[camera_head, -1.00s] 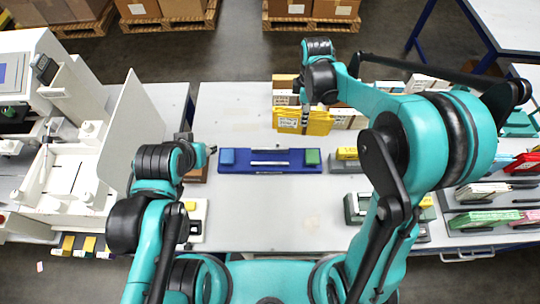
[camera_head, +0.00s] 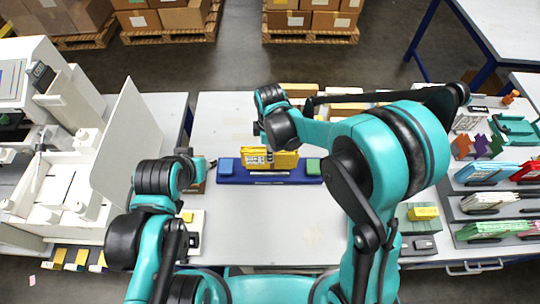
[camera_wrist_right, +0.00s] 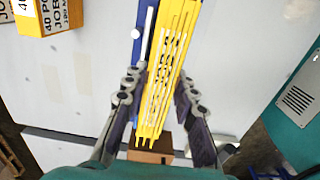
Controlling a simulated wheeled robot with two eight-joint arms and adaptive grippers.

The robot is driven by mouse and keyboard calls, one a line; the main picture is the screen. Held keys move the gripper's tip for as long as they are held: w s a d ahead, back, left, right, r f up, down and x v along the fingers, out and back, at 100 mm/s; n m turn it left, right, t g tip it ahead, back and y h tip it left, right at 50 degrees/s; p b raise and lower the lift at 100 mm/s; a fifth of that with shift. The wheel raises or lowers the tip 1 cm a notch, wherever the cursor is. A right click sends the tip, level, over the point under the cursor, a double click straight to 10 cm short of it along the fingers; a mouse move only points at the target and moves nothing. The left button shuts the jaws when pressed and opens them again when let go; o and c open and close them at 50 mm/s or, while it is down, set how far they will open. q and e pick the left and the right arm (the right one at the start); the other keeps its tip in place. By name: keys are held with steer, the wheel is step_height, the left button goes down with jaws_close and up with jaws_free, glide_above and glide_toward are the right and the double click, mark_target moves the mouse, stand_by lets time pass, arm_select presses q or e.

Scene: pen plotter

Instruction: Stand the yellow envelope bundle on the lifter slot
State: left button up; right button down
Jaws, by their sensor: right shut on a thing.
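The yellow envelope bundle (camera_head: 284,160) is held by my right gripper (camera_head: 268,150) over the long blue base (camera_head: 229,175). The blue base has a blue block at its left end, a green block at its right end and a pale strip between them. In the right wrist view the bundle (camera_wrist_right: 172,60) stands on edge between the fingers of my right gripper (camera_wrist_right: 160,105), partly covering the blue base (camera_wrist_right: 140,45). Whether bundle and base touch, I cannot tell. My left gripper (camera_head: 203,163) is beside the blue base's left end; its fingers are unclear.
A white machine with an upright panel (camera_head: 122,125) stands left. Right are racks of coloured envelopes (camera_head: 485,172) and a grey-green unit with a yellow block (camera_head: 423,213). Yellow boxes (camera_wrist_right: 48,14) lie at the table's back. The front middle of the table is clear.

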step_height(320, 180, down, 3)
steer(key=shift+r+b, duration=0.2)
steer(key=shift+b, duration=0.1)
steer(key=shift+f, duration=0.15)
steer(key=c, duration=1.2)
jaws_free()
